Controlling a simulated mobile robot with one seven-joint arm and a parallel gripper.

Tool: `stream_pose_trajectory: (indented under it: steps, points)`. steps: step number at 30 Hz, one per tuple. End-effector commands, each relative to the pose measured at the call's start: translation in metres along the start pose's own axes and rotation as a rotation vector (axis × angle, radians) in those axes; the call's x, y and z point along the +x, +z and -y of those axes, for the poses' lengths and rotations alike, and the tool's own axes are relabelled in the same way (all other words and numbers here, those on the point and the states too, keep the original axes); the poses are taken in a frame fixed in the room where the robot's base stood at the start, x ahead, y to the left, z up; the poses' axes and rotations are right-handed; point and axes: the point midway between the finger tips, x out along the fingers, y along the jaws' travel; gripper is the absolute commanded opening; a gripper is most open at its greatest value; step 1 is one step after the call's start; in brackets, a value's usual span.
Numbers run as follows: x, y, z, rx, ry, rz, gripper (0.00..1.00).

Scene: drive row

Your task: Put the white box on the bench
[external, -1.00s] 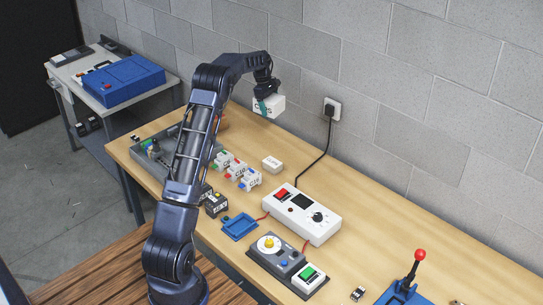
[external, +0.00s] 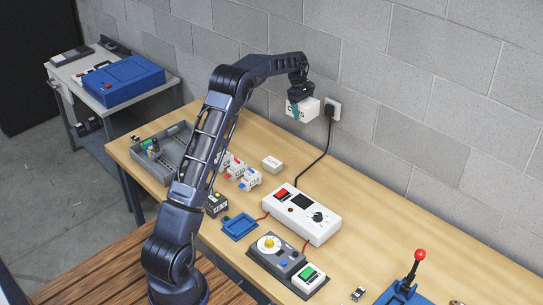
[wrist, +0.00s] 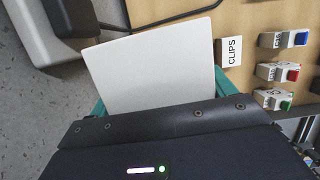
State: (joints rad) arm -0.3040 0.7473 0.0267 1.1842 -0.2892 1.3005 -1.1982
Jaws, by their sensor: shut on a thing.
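The white box (external: 304,109) is held in my gripper (external: 297,112) above the back of the wooden bench (external: 410,222), in front of the block wall. Teal finger pads of my gripper show against the box in the external view. In the wrist view the white box (wrist: 150,68) fills the middle, a plain pale face toward the camera, with a teal finger at each side (wrist: 100,108). My gripper is shut on it. The box is apart from the bench top in the external view. Its underside is hidden.
A small CLIPS box (external: 272,164) lies on the bench below. Several small labelled boxes (external: 243,176), a grey tray (external: 150,163) and a white meter unit (external: 301,214) stand nearby. A cable runs to a wall socket (external: 332,108). Bare wood lies along the back right.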

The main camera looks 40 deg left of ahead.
Motion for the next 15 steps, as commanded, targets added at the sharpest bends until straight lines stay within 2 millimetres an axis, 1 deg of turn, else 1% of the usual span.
stream_pose_trajectory:
  steps: [1,3,5,6,9,15]
  points:
    - [0.006,0.024,-0.005,0.025,-0.006,0.000,0.48]
    - [0.014,0.053,-0.009,0.054,-0.014,0.000,0.48]
    - [0.020,0.077,-0.012,0.078,-0.020,0.000,0.48]
    - [0.025,0.093,-0.013,0.095,-0.024,0.000,0.48]
    - [0.035,0.130,-0.016,0.131,-0.034,0.000,0.48]
    - [0.054,0.197,-0.015,0.197,-0.054,-0.001,0.48]
